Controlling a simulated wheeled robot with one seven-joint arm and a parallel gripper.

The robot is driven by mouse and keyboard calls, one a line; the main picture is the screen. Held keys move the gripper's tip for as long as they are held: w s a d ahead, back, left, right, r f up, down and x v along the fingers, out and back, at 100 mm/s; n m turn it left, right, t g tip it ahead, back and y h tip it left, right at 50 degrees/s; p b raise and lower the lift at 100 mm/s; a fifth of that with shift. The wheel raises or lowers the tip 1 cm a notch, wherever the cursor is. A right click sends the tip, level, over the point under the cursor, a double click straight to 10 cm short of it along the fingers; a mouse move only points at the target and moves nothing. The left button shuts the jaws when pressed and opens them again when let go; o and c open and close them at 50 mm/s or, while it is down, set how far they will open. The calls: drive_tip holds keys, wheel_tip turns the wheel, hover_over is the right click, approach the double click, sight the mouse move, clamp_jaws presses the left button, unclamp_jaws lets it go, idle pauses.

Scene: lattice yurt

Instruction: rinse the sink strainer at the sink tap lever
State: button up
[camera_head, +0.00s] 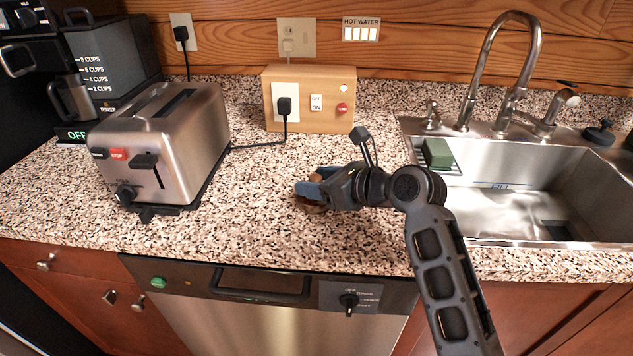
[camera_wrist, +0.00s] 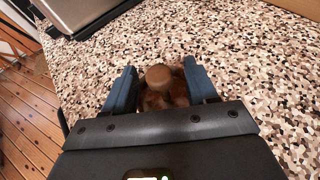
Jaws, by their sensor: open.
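A small brown thing with a round knob (camera_wrist: 159,76), which looks like the sink strainer, sits on the speckled counter. In the head view the brown thing (camera_head: 313,207) shows only in part, behind my gripper (camera_head: 312,186). In the wrist view my gripper (camera_wrist: 161,82) is open, with one blue finger on each side of the brown thing. I cannot tell whether the fingers touch it. The tap lever (camera_head: 545,122) stands right of the tall curved tap (camera_head: 510,70), behind the steel sink (camera_head: 480,200).
A toaster (camera_head: 165,140) stands left on the counter, a wooden switch box (camera_head: 340,90) at the back. A green sponge (camera_head: 437,153) lies at the sink's left edge. A black knobbed thing (camera_head: 599,134) is behind the sink at right. The front counter is clear.

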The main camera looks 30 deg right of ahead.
drive_tip(key=v, duration=1.1)
drive_tip(key=shift+s, duration=0.3)
drive_tip(key=shift+d, duration=0.15)
